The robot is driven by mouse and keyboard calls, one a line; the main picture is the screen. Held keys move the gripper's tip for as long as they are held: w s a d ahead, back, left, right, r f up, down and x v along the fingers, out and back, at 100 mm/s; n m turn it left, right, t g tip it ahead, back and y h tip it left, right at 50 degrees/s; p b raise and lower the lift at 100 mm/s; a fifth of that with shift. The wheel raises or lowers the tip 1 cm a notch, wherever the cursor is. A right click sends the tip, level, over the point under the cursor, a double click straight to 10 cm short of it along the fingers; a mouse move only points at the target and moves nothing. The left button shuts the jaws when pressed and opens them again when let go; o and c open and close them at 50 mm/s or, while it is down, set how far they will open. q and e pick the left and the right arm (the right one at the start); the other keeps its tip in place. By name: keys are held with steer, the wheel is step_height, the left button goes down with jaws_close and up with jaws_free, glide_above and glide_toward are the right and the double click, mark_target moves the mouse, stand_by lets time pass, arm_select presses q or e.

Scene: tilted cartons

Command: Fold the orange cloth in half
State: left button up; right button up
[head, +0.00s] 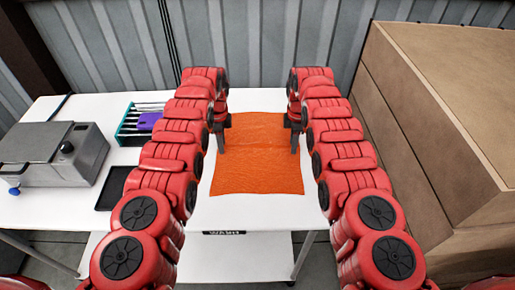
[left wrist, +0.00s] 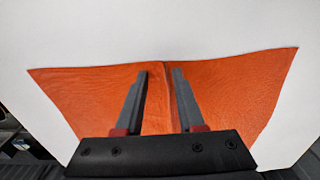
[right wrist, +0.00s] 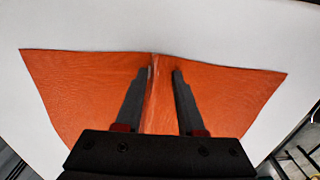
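The orange cloth (head: 258,175) lies spread on the white table, with a faint crease running across it between my grippers. My left gripper (head: 222,137) is at the cloth's left edge and my right gripper (head: 295,137) at its right edge. In the left wrist view, the fingers (left wrist: 163,74) are apart over the cloth (left wrist: 85,88), with a raised ridge between them. In the right wrist view, the fingers (right wrist: 160,72) are also apart, with a similar ridge of the cloth (right wrist: 80,85) between them. Whether the fingertips touch the cloth is unclear.
A grey lidded machine (head: 52,150) stands on the table's left. Beside it are a green rack (head: 130,127) with a purple item (head: 149,120) and a dark tray (head: 113,190). Large brown cartons (head: 455,110) stand close on the right. White table shows in front of the cloth.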

arm_select(q)
jaws_close()
arm_select(e)
jaws_close()
